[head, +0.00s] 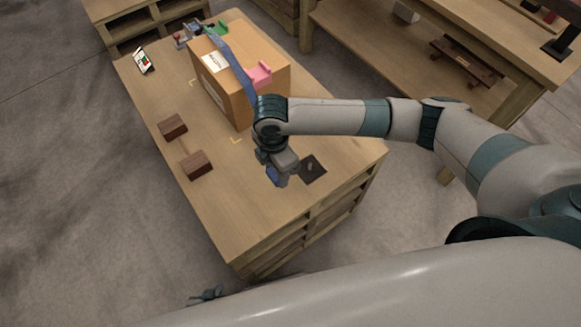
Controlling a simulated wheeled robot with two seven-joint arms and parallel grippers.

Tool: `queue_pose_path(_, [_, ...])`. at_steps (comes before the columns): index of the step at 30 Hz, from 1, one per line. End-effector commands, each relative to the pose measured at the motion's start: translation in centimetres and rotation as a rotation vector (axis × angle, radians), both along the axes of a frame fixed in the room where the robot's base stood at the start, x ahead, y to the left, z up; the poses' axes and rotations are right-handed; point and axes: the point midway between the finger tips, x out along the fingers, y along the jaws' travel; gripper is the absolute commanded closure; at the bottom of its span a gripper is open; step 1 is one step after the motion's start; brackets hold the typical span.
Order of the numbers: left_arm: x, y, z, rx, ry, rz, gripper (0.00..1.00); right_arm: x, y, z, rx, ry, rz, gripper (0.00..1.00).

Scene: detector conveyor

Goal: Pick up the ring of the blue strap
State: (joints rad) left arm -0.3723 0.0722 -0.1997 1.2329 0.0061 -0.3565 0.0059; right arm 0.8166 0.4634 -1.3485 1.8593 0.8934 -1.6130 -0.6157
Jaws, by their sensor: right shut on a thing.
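The blue strap (232,62) lies over a cardboard box (268,62) on the wooden table. Its near end runs behind my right wrist. My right gripper (275,179) is in front of the box, low over the table, and is shut on a small blue piece that looks like the ring of the blue strap (271,174). The fingers hide most of the ring. My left gripper (207,294) shows small and dark off the table's near side, at the bottom of the view, too small to tell its opening.
A dark plate (312,168) lies right of my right gripper. Pink (261,73) and green (216,29) pieces sit at the box. A small display (144,60) stands far left. The table's near end is clear.

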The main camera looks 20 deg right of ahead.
Motion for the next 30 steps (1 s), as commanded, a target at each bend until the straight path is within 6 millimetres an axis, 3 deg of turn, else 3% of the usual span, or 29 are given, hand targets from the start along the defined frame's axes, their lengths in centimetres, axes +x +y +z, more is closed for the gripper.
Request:
queue_pose_path(3, [-0.3, 0.4, -0.3, 0.006, 0.012, 0.003, 1.0, -0.7, 2.1, 1.2, 0.004, -0.002, 0.004, 0.86])
queue_pose_path(9, [-0.7, 0.6, -0.3, 0.008, 0.025, 0.005, 1.0, -1.6, 4.0, 2.5, 0.002, -0.002, 0.002, 0.86])
queue_pose_path(20, [-0.8, 0.6, -0.4, 0.009, 0.03, 0.003, 1.0, -1.8, 4.6, 3.0, 0.0, -0.001, 0.0, 0.86])
queue_pose_path(30, [0.2, 0.5, -0.1, 0.009, 0.018, 0.0, 1.0, -1.8, 4.5, 3.0, 0.0, -0.001, -0.002, 0.86])
